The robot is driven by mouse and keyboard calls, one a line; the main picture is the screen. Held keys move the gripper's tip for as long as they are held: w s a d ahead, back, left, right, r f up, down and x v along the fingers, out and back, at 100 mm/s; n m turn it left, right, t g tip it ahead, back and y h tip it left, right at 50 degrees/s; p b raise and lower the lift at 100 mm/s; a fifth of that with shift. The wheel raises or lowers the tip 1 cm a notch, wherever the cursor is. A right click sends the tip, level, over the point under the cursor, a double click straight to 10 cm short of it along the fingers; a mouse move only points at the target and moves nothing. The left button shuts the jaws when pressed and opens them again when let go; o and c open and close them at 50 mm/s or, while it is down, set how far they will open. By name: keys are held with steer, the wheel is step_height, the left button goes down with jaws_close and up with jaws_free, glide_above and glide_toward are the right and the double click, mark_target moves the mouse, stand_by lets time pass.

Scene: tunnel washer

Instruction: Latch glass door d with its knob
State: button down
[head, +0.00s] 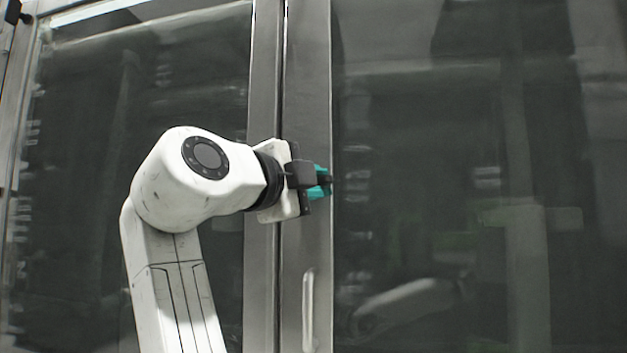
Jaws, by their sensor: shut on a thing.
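Two large dark glass doors fill the head view, a left glass door (90,190) and a right glass door (450,120); no letter shows on either. My gripper (326,182), with teal fingers, is at the grey metal frame strip (308,90) between them, near the edge of the right glass. It is shut on a small dark thing at the fingertips, likely the knob (329,180), which is mostly hidden by the fingers. I cannot tell whether the latch is engaged.
A vertical metal handle (308,310) stands on the frame strip below my gripper. A second frame strip (264,70) runs alongside to the left. The right glass mirrors my arm faintly. The space in front of the right glass looks clear.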

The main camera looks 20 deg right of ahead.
steer(key=shift+f+m+g+y, duration=0.15)
steer(key=shift+m+g+y, duration=0.2)
steer(key=shift+m, duration=0.65)
steer(key=c, duration=1.2)
jaws_free()
steer(key=shift+d, duration=0.1)
steer(key=shift+o, duration=0.2)
steer(key=b+v, duration=0.1)
steer(key=v, duration=1)
